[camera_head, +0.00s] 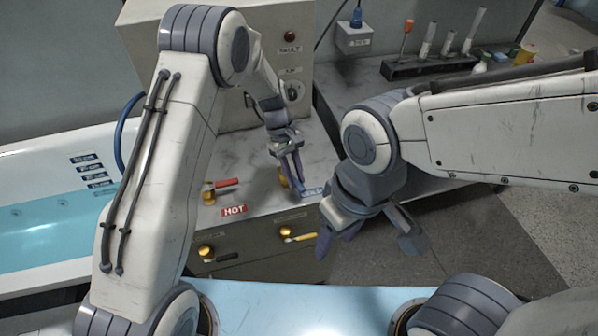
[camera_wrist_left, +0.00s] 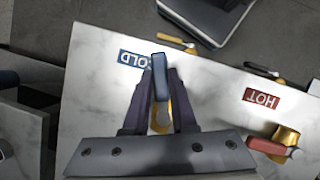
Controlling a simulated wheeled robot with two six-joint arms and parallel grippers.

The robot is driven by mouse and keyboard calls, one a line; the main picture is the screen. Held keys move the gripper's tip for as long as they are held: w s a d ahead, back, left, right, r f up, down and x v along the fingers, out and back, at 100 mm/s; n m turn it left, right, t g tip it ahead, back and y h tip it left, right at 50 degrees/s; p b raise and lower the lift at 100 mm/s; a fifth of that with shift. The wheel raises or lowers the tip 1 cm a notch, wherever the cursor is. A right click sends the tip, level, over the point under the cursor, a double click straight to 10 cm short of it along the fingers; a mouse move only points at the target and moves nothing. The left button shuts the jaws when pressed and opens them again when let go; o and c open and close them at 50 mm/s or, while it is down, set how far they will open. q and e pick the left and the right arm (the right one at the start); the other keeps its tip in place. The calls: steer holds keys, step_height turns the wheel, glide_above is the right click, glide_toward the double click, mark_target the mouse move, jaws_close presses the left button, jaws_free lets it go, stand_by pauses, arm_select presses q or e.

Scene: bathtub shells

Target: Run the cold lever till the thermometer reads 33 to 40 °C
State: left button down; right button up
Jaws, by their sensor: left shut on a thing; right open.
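The blue cold lever on its brass base shows in the left wrist view (camera_wrist_left: 161,88), beside the blue COLD label (camera_wrist_left: 135,59). My left gripper (camera_head: 297,182) is shut on this lever; its dark fingers lie on both sides of it in the left wrist view (camera_wrist_left: 160,78). In the head view the fingers largely hide the lever. The COLD label also shows in the head view (camera_head: 314,191). My right gripper (camera_head: 370,238) is open and empty, in front of the counter's right end. I cannot make out a thermometer reading in either view.
The red hot lever (camera_head: 224,184) stands left on the counter, behind the HOT label (camera_head: 234,211). Yellow-handled (camera_head: 300,238) and black-handled (camera_head: 222,257) valves sit on the front. A tub (camera_head: 40,223) holds blue water at left. A grey cabinet (camera_head: 200,105) stands behind; a tool rack (camera_head: 430,66) is at back right.

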arm_select(q)
steer(key=shift+s+a+m+g+y, duration=0.15)
steer(key=shift+a+m+y, duration=0.25)
steer(key=shift+m, duration=0.65)
steer(key=shift+s+a+m+g+y, duration=0.15)
steer(key=shift+a+m+y, duration=0.25)
steer(key=shift+m, duration=0.65)
steer(key=shift+a, duration=0.1)
steer(key=c, duration=0.7)
jaws_free()
steer(key=shift+s, duration=0.1)
steer(key=b+v, duration=0.2)
steer(key=v, duration=0.8)
steer(key=shift+a+r, duration=0.1)
steer(key=shift+r, duration=0.15)
